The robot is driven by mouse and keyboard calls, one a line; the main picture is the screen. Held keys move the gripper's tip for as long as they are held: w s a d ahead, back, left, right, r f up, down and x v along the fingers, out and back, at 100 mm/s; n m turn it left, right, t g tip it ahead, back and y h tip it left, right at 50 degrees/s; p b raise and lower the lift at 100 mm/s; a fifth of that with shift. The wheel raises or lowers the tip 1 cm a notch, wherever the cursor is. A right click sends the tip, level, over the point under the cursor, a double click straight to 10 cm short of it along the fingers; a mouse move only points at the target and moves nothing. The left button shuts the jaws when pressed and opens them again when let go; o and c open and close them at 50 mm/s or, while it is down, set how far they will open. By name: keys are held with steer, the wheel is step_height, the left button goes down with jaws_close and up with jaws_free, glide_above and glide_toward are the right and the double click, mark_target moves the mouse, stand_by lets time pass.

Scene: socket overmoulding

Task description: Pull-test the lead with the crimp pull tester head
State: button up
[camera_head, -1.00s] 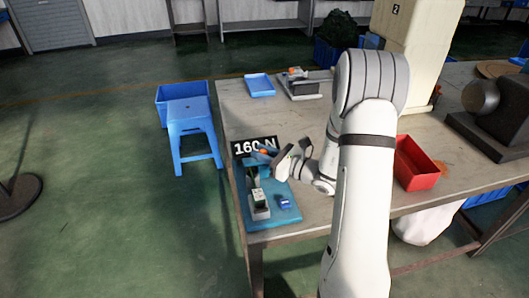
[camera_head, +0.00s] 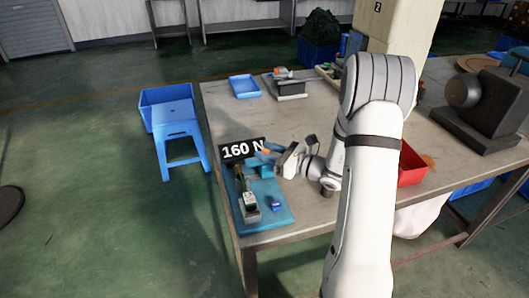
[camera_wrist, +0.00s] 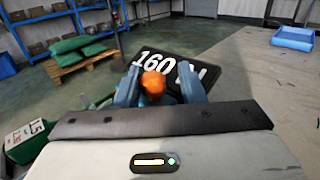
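My gripper (camera_wrist: 160,88) reaches in from the right at the far end of a blue base plate (camera_head: 283,218). Its two blue fingers stand on either side of a rounded orange piece (camera_wrist: 153,86) and appear shut on it. The orange piece also shows in the head view (camera_head: 266,151). I cannot tell whether it belongs to the lead or to the tester head. A green and white unit (camera_head: 250,201) stands upright on the plate, and a small blue block (camera_head: 276,204) lies to its right. A black sign (camera_head: 240,150) reading 160 N stands just beyond the fingers.
The plate lies at the left front corner of the wooden table (camera_head: 300,122). A red bin (camera_head: 411,167) is right of my arm. A blue tray (camera_head: 244,86) and a grey device (camera_head: 290,87) are at the back. A blue stool (camera_head: 177,125) stands left of the table.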

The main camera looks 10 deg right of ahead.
steer(key=shift+o, duration=1)
steer(key=shift+s+a, duration=0.1)
steer(key=shift+a, duration=0.05)
steer(key=v, duration=0.7)
steer(key=shift+s+d, duration=0.25)
steer(key=shift+d, duration=0.05)
steer(key=s+a+r+n+g+h+p, duration=0.2)
steer(key=s+a+r+n+g, duration=0.2)
steer(key=s+a+n+g, duration=0.25)
steer(key=s+a+r+n+g+h+p, duration=0.1)
steer(key=s+a+r+n+g+p, duration=0.1)
steer(key=s+a+r+n+g, duration=0.35)
steer(key=s+d+r+n+t+h+p, duration=0.1)
steer(key=s+d+r+n+h, duration=0.1)
steer(key=s+n+h, duration=0.3)
steer(key=s+d+r+n+t+h+p, duration=0.1)
steer(key=s+d+r+n+h+p, duration=0.1)
steer(key=s+n+h, duration=0.3)
steer(key=s+d+r+n, duration=0.1)
steer(key=n, duration=0.3)
steer(key=shift+d+r+t+h, duration=0.2)
steer(key=shift+r+t+h, duration=0.1)
steer(key=shift+t, duration=0.1)
